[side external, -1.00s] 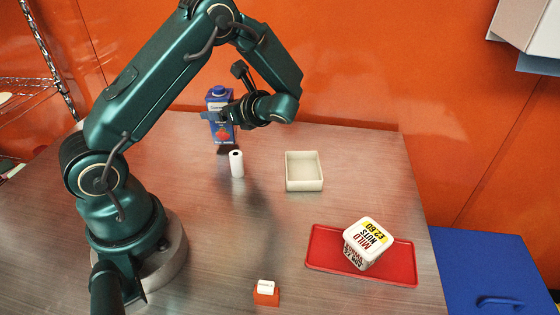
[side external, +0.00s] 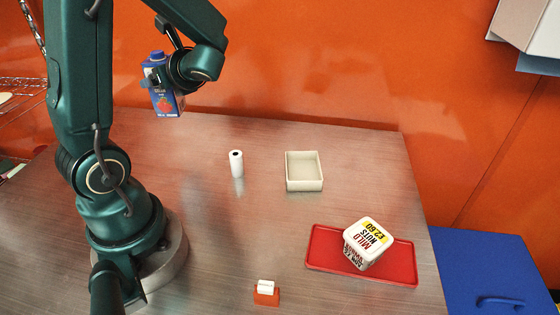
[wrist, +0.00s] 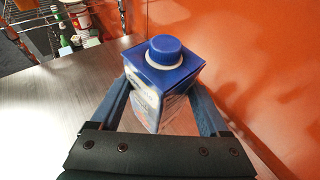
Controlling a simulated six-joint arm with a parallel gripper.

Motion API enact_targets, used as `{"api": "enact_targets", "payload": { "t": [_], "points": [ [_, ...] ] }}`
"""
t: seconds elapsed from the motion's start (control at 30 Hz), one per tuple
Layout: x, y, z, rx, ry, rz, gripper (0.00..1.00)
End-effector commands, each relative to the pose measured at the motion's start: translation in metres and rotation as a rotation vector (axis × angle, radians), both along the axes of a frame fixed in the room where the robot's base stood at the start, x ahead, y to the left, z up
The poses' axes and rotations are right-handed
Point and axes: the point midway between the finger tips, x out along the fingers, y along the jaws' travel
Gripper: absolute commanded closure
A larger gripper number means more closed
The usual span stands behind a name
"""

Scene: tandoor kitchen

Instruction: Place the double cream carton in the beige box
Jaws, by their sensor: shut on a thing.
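The double cream carton (side external: 168,101) is blue with a blue screw cap and a red picture on its side. My gripper (side external: 153,82) is shut on it and holds it upright, high above the back left of the table. In the wrist view the carton (wrist: 165,70) sits between my two fingers (wrist: 165,108), cap towards the camera; its lower part is hidden. The beige box (side external: 304,184) stands on the table to the right of the carton, open at the top and empty.
A small white cylinder (side external: 237,165) stands left of the box. A small orange holder with a white card (side external: 266,293) stands at the front. An orange wall (side external: 330,70) rises behind.

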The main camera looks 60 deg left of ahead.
Motion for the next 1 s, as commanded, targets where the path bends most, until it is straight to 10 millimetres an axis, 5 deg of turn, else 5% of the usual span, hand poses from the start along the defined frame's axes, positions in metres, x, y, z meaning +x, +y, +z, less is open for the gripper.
{"api": "enact_targets", "payload": {
  "t": [0.23,0.5,0.73,1.0],
  "points": [
    [0.072,-0.024,-0.001,0.002,0.001,-0.359,1.0],
    [0.159,-0.125,-0.013,0.001,0.004,-0.9,1.0],
    [0.184,-0.207,-0.02,0.002,0.001,-1.216,1.0],
    [0.186,-0.242,-0.025,0.003,0.001,-1.32,1.0]
  ]
}}
